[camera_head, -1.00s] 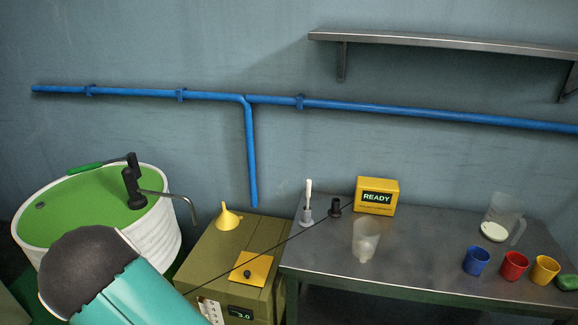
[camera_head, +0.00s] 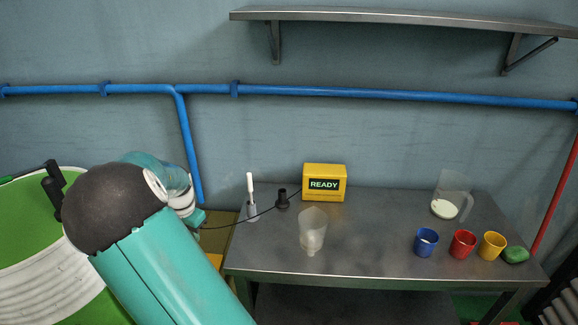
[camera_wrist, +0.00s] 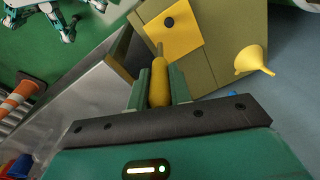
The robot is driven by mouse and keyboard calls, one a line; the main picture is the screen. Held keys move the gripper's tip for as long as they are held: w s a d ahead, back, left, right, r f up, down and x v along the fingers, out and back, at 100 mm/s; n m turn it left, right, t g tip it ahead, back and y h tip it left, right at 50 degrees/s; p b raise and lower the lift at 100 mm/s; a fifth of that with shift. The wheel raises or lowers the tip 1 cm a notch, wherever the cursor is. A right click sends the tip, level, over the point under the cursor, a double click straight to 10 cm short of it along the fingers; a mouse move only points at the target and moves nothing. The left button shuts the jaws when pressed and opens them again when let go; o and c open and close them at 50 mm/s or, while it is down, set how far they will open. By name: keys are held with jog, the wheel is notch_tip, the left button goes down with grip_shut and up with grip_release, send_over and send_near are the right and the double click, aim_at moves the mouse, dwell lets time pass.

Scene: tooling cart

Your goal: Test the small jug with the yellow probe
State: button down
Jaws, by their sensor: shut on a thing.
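My gripper (camera_wrist: 160,86) is shut on the yellow probe (camera_wrist: 159,70) in the wrist view, with the probe's thin tip pointing away from me. In the head view the arm hides most of the gripper and the probe. A black cable runs from near my wrist to the yellow meter box (camera_head: 324,183), which reads READY. A larger jug (camera_head: 452,190) with white liquid stands at the back right.

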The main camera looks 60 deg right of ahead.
jog(key=s+d+r+m+g, duration=0.2)
jog(key=s+d+r+m, duration=0.8)
jog(key=s+d+m, duration=0.15)
jog(key=s+d+r+m+g, duration=0.1)
jog(key=s+d+r+m, duration=0.8)
jog(key=s+d+m, duration=0.3)
notch_tip(320, 180, down, 15)
jog(key=s+a, duration=0.1)
jog(key=shift+s+h, duration=0.2)
jog(key=shift+h, duration=0.1)
jog(key=shift+a+r, duration=0.1)
